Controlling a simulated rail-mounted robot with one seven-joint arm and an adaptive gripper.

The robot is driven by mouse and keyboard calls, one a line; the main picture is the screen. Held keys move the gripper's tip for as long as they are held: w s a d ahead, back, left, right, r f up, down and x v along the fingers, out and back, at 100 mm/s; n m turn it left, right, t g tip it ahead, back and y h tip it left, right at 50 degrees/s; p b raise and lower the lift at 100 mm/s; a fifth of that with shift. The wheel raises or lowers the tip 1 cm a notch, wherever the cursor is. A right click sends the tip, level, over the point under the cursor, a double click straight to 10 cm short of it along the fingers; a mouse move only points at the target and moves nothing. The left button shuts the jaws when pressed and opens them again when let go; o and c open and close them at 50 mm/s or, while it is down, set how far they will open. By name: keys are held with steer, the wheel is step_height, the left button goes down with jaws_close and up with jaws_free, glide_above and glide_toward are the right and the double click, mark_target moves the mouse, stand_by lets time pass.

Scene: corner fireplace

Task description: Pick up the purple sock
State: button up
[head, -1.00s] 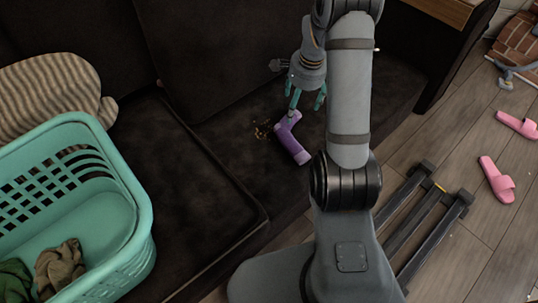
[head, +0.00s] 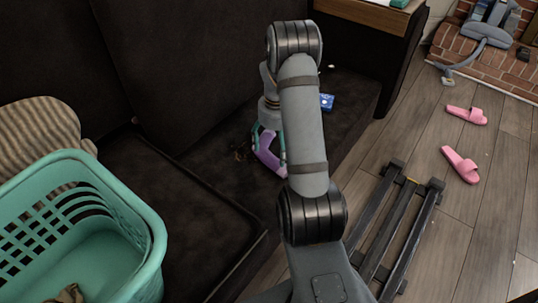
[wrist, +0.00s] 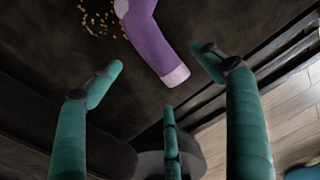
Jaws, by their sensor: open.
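The purple sock (head: 268,152) lies on the dark sofa seat, partly hidden behind my arm in the head view. In the wrist view the sock (wrist: 150,42) lies bent, with its paler cuff pointing toward the space between my fingers. My gripper (head: 270,140) is over the sock with its teal fingers around it in the head view. In the wrist view my gripper (wrist: 160,75) has its fingers spread wide and empty, with the sock ahead of and between the fingertips. I cannot tell whether any finger touches it.
A teal laundry basket (head: 150,225) with clothing inside stands at the left, by a striped cushion (head: 40,135). Small crumbs (wrist: 100,20) lie beside the sock. A blue item (head: 327,102) lies farther back on the seat. Pink slippers (head: 460,165) lie on the floor at right.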

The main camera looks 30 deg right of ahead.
mark_target(275, 164)
steer(key=f+b, duration=0.1)
steer(key=f, duration=0.1)
steer(key=f+b, duration=0.1)
steer(key=f, duration=0.1)
steer(key=s+f+b, duration=0.1)
steer(key=f, duration=0.2)
steer(key=shift+a+f+b, duration=0.1)
steer(key=shift+b, duration=0.25)
steer(key=shift+c, duration=0.9)
steer(key=c, duration=0.7)
steer(key=shift+c, duration=0.2)
